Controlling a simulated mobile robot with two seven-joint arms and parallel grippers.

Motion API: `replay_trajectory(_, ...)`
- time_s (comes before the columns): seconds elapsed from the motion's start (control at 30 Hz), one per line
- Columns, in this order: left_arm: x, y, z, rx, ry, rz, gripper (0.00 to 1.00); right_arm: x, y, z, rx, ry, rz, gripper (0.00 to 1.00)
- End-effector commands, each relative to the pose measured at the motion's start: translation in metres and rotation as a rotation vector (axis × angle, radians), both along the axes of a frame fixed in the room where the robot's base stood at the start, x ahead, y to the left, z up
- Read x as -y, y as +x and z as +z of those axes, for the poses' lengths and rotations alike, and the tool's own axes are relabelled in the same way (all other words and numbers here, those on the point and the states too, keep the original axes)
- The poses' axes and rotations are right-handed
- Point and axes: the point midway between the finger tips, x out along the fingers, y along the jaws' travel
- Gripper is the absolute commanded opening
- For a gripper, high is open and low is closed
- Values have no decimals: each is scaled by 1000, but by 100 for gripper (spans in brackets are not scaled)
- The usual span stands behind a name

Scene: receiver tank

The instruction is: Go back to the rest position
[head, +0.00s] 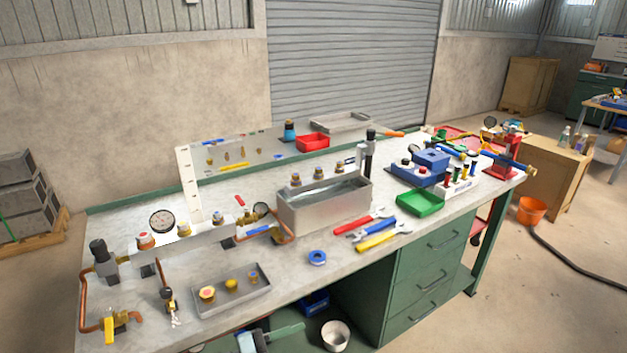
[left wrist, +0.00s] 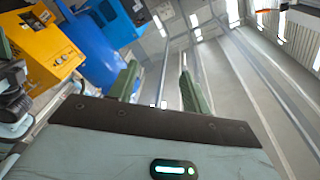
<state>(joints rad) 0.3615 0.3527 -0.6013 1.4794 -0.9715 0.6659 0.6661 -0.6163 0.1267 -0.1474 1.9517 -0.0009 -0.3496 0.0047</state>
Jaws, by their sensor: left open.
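My left gripper (left wrist: 159,76) shows in the left wrist view. Its two green fingers stand apart, with nothing between them. It points toward the roof and upper walls of the hall, away from any table top. In the head view a pale grey body with a dark band and a green bar shows at the bottom edge, below the front of the workbench (head: 150,205). It looks like part of a gripper of mine, but I cannot tell which. My right gripper cannot be made out.
The bench carries a copper-piped manifold, a metal bin (head: 325,208), a small tray (head: 232,303), a green tray (head: 420,203) and wrenches (head: 384,237). A white cup (head: 336,335) shows low in front. An orange bucket (head: 532,210) stands right. The left wrist view shows a blue tank (left wrist: 97,53) and a yellow machine (left wrist: 45,45).

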Motion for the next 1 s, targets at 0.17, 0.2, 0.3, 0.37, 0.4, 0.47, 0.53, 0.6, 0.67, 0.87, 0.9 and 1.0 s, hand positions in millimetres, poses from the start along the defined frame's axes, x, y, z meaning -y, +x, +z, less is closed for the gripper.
replay_trajectory(0.17, -26, -18, -19, -146, -171, 303, 48, 0, 0, 0, 0, 0, 0, 36)
replay_trajectory(0.2, -35, -23, -26, -188, -195, 371, 48, 0, 0, 0, 1, 0, 0, 36)
replay_trajectory(0.3, -60, -39, -48, -304, -233, 543, 48, 0, 0, 0, 1, -1, 1, 36)
replay_trajectory(0.37, -77, -52, -64, -382, -240, 641, 48, 0, 0, 0, 1, -1, 1, 36)
replay_trajectory(0.4, -88, -63, -76, -439, -241, 705, 48, 0, 0, 0, 1, -1, 1, 36)
replay_trajectory(0.47, -104, -82, -94, -527, -234, 794, 48, 0, 0, 0, 1, -1, 1, 36)
replay_trajectory(0.53, -122, -108, -116, -637, -216, 890, 48, 0, 0, 0, 1, -1, 1, 36)
replay_trajectory(0.6, -138, -136, -135, -744, -190, 970, 48, 0, 0, 0, 1, -1, 1, 36)
replay_trajectory(0.67, -149, -160, -150, -830, -165, 1025, 48, 0, 0, 0, 1, -1, 1, 36)
replay_trajectory(0.87, -169, -219, -176, -1027, -100, 1120, 48, 0, 0, 0, 1, -1, 1, 36)
replay_trajectory(0.9, -171, -225, -177, -1045, -94, 1127, 48, 0, 0, 0, 1, -1, 1, 36)
replay_trajectory(1.0, -173, -232, -180, -1071, -85, 1134, 48, 0, 0, 0, 1, -1, 1, 36)
